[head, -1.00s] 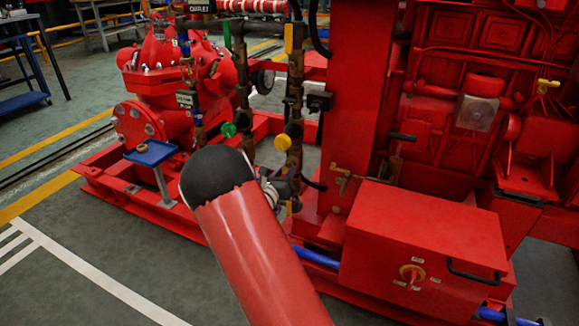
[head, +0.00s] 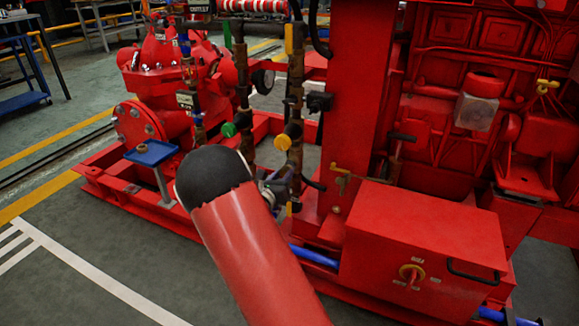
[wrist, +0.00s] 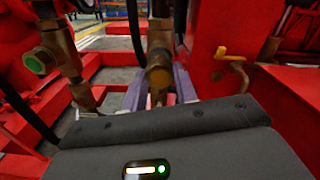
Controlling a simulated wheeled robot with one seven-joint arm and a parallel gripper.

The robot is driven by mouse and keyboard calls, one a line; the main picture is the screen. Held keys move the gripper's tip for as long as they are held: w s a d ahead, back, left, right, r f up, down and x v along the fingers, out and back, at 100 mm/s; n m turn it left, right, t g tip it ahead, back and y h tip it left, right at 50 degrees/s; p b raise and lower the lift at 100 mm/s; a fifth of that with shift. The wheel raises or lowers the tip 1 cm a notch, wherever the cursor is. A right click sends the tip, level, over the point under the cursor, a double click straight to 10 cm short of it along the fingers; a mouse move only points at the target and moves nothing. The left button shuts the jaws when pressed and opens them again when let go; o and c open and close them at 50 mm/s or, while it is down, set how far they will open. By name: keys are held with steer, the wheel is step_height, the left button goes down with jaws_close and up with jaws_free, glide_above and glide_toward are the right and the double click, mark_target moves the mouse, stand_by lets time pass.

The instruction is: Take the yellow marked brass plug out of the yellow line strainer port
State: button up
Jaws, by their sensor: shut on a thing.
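The yellow line strainer (head: 283,142) is on the brown vertical pipe, left of the red column, and its yellow face shows in the head view. My gripper (head: 284,182) is just below it, partly hidden by my arm. In the wrist view, my two grey-purple fingers (wrist: 158,88) stand on either side of the yellow marked brass plug (wrist: 159,78), at the strainer's lower end. The gripper is shut on it. The picture is too dim to tell how far the plug sits in the port.
A green marked strainer (head: 229,130) is on the pipe to the left. A blue tray (head: 152,153) on a post stands further left. A yellow-handled valve (head: 340,178) and a red box (head: 420,235) are to the right.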

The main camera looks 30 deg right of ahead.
mark_target(284, 174)
steer(key=shift+v, duration=2.05)
